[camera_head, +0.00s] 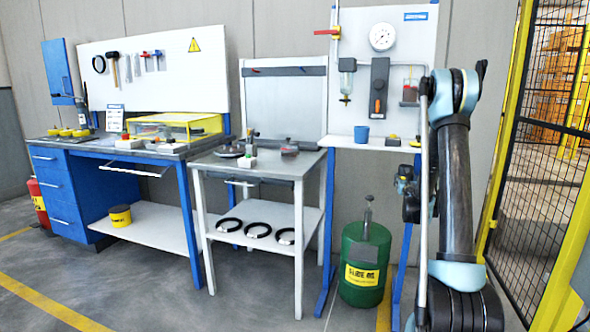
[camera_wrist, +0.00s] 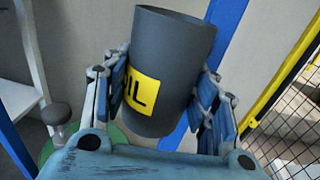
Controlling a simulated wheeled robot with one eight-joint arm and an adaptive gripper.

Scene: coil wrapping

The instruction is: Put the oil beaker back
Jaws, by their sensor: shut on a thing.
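The oil beaker (camera_wrist: 175,50) is a dark grey cylinder with a yellow label, on which "IL" can be read. In the wrist view my gripper (camera_wrist: 163,92) is shut on it, with a blue-padded finger on each side. The beaker leans a little in that picture, and its open rim is at the top. In the head view my gripper (camera_head: 407,188) is low on the right, in front of the blue post of the wall stand. The beaker is hard to tell apart from the gripper there. Its contents cannot be seen.
The wall stand's white shelf (camera_head: 345,142) holds a blue cup (camera_head: 361,134) below a gauge panel (camera_head: 383,65). A green drum (camera_head: 365,264) stands beneath. The grey-topped table (camera_head: 215,163) is to the left. A yellow-framed mesh fence (camera_head: 535,150) is close on the right.

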